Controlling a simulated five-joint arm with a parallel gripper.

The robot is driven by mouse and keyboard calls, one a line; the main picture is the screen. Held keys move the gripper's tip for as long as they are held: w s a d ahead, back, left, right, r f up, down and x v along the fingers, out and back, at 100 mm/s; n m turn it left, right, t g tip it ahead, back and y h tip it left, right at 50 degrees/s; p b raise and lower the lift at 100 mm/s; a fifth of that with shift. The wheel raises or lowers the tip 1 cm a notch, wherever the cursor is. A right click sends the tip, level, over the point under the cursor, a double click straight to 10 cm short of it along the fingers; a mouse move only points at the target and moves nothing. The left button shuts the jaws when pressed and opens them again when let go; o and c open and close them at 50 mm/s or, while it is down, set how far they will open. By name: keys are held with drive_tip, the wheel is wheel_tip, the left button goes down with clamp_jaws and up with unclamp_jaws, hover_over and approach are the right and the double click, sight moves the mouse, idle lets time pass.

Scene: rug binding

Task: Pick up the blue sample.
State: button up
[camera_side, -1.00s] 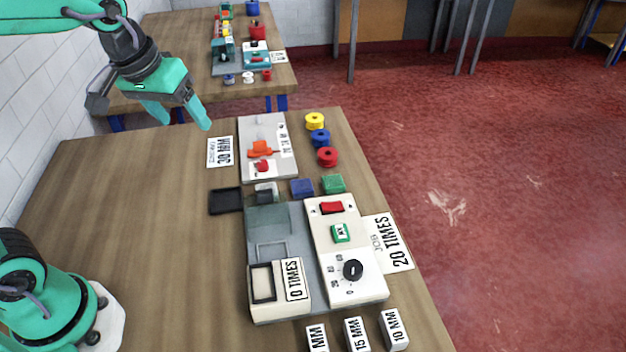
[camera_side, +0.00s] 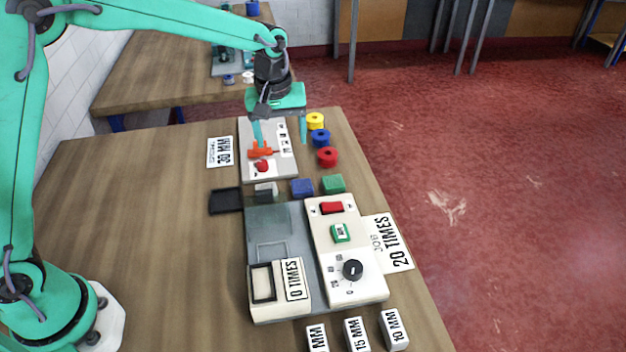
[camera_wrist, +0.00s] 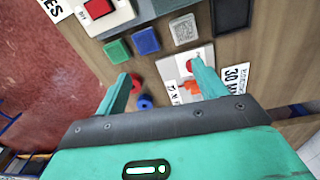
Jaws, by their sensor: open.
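The blue sample (camera_side: 302,188) is a small square block on the table, between a grey sample (camera_side: 266,191) and a green sample (camera_side: 334,184). In the wrist view the blue sample (camera_wrist: 146,41) shows beyond the fingertips, near the top middle. My gripper (camera_side: 281,144) is open, with its fingers pointing down over the light plate with the orange part, farther back than the blue sample and apart from it. In the wrist view my gripper (camera_wrist: 161,70) shows two spread teal fingers with nothing held between them.
Yellow, blue (camera_side: 320,138) and red spools stand along the right table edge. The light plate (camera_side: 284,174) carries an orange part and red knob. A machine with a white control box (camera_side: 352,287) stands in front of the samples. A black tray (camera_side: 225,201) lies left; the left table is clear.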

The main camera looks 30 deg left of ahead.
drive_tip(key=n, duration=0.1)
hover_over(302, 185)
drive_tip(key=shift+g, duration=0.4)
wheel_tip(302, 185, down, 6)
drive_tip(key=shift+w+f, duration=0.1)
drive_tip(key=shift+f, duration=1.45)
drive_tip(key=shift+f, duration=0.1)
drive_tip(key=shift+f, duration=2.5)
drive_tip(key=c, duration=1.1)
